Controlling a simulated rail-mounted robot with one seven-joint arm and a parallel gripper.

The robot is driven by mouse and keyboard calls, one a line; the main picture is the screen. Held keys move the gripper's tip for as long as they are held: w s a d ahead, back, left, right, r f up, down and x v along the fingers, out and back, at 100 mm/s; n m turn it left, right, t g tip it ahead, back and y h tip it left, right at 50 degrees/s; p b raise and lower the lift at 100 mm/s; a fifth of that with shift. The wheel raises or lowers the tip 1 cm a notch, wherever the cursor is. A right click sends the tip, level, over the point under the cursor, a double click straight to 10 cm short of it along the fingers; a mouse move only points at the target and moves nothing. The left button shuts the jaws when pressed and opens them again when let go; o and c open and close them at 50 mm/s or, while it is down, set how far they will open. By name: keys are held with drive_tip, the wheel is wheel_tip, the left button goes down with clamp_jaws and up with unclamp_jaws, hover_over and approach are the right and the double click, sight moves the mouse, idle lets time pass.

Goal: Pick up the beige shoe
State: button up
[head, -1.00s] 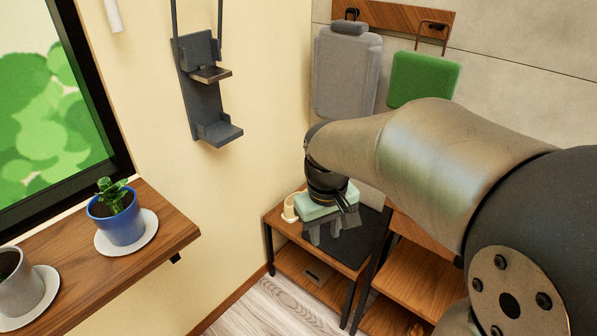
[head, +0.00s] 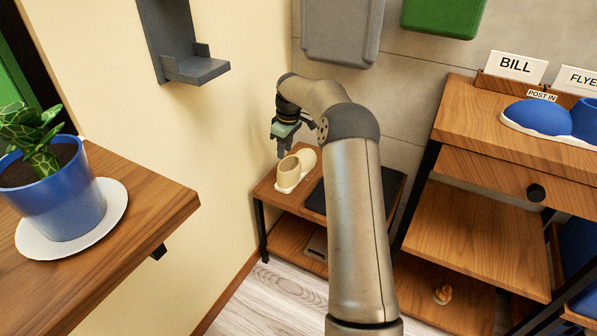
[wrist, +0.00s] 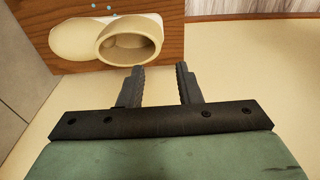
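The beige shoe (head: 294,170) sits on the top of a low wooden shelf in the corner, in the head view. In the wrist view the shoe (wrist: 130,40) is near the top, with its round opening facing me and its toe to the left. My gripper (head: 280,150) is above and just left of the shoe in the head view. In the wrist view my gripper (wrist: 161,72) has its two dark fingers apart, with nothing between them. The fingertips lie just below the shoe's opening in that picture; I cannot tell whether they touch it.
The low shelf (head: 264,187) stands against the beige wall, with a dark mat (head: 316,200) on its right. A taller wooden cabinet (head: 465,185) with a blue shoe (head: 540,117) on top stands to the right. A ledge (head: 150,207) with a potted plant (head: 55,190) is at left.

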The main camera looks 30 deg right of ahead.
sight(281, 175)
drive_tip(key=f+b, duration=0.1)
drive_tip(key=f, duration=0.3)
drive_tip(key=w+a+f+b, duration=0.1)
drive_tip(key=f, duration=0.3)
drive_tip(key=f+b, duration=0.2)
drive_tip(key=f, duration=0.2)
drive_tip(key=shift+w+a+f, duration=0.2)
drive_tip(key=shift+w+f, duration=0.05)
drive_tip(key=shift+f, duration=0.05)
clamp_jaws()
drive_tip(key=shift+r, duration=0.1)
idle(0.8)
